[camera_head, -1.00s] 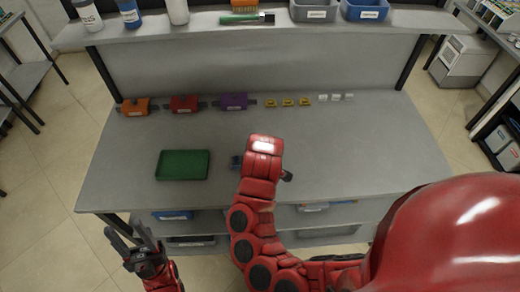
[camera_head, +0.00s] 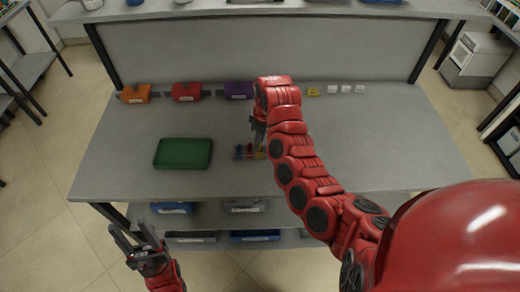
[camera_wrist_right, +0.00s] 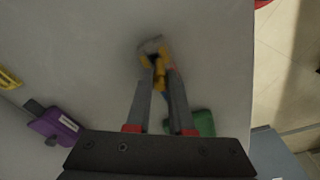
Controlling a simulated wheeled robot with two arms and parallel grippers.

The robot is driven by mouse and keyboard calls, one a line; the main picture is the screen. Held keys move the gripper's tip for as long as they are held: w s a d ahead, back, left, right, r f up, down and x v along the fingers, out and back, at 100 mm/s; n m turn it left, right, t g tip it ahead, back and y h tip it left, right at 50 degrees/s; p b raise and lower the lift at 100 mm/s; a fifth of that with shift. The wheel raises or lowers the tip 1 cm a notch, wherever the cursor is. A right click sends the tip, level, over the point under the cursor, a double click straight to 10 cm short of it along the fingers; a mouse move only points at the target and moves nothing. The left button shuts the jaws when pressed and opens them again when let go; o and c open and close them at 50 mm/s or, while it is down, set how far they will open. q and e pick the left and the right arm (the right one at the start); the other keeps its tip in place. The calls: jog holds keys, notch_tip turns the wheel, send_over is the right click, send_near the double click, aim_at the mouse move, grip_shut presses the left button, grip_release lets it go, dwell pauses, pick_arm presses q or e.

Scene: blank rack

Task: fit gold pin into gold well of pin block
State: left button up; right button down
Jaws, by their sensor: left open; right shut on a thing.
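The pin block (camera_head: 243,153) is a small piece with blue, red and yellow parts on the table, right of the green tray. My right gripper (camera_head: 259,143) points down over the block's right end, and my arm covers part of the table behind it. In the right wrist view my right gripper (camera_wrist_right: 157,60) is shut on the gold pin (camera_wrist_right: 159,76), a yellow piece between the fingertips. Blur there hides whether the pin touches a well. My left gripper (camera_head: 129,227) is open and empty, in front of the table at the lower left.
A green tray (camera_head: 183,153) lies left of the block. Orange (camera_head: 135,93), red (camera_head: 187,92) and purple (camera_head: 238,89) blocks stand along the back. A yellow piece (camera_head: 313,92) and white pieces (camera_head: 346,89) stand at the back right. The right table area is clear.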

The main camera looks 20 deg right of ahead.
jog(key=shift+w+d, duration=0.3)
jog(key=shift+w, duration=0.05)
jog(key=shift+f+b, duration=0.5)
jog(key=shift+f, duration=1.3)
jog(key=shift+f, duration=0.1)
jog(key=c, duration=0.8)
grip_release()
